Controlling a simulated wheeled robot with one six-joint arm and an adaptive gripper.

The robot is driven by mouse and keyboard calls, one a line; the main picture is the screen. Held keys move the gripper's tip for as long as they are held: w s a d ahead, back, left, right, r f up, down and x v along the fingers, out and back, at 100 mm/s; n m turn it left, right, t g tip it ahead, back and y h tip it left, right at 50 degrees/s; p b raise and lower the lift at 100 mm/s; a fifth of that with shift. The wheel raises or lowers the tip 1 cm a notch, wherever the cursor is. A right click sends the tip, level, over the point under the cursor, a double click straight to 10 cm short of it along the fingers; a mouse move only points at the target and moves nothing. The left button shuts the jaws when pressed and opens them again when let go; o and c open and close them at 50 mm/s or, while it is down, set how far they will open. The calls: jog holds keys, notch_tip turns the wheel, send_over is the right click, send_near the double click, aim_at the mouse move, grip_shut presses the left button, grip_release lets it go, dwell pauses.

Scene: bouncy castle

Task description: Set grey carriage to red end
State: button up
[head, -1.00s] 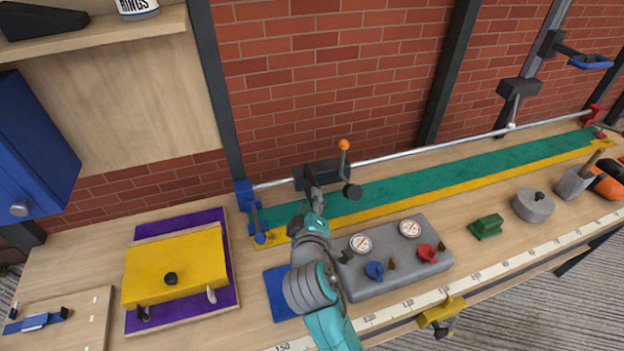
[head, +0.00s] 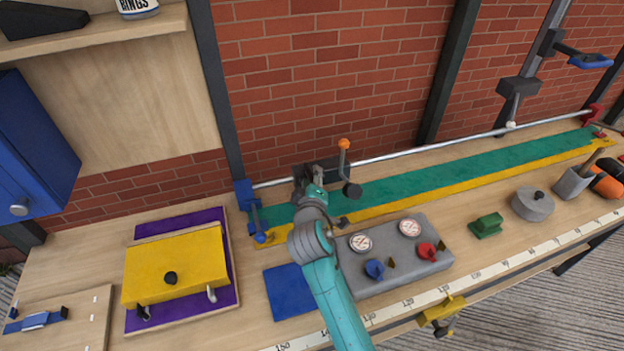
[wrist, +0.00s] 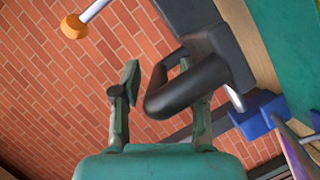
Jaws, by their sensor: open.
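The dark grey carriage (head: 332,172) sits on the silver rail near its left, blue end (head: 243,194). A lever with an orange ball (head: 344,144) stands on the carriage. The red end (head: 594,114) is at the far right of the rail. My gripper (head: 304,186) is at the carriage's left front side. In the wrist view my gripper (wrist: 158,76) is open, with the carriage's black looped handle (wrist: 182,92) reaching between its fingers. The handle partly covers the right finger; I cannot tell whether they touch. The carriage body (wrist: 222,42) is at upper right.
A grey panel (head: 390,275) with gauges and knobs lies in front of the rail. A green block (head: 487,225) and a round grey lidded thing (head: 533,205) stand further right. Green and yellow strips (head: 450,180) run clear along the rail. A yellow box (head: 175,265) is at left.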

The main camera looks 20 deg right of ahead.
jog(key=shift+c, duration=0.2)
grip_shut()
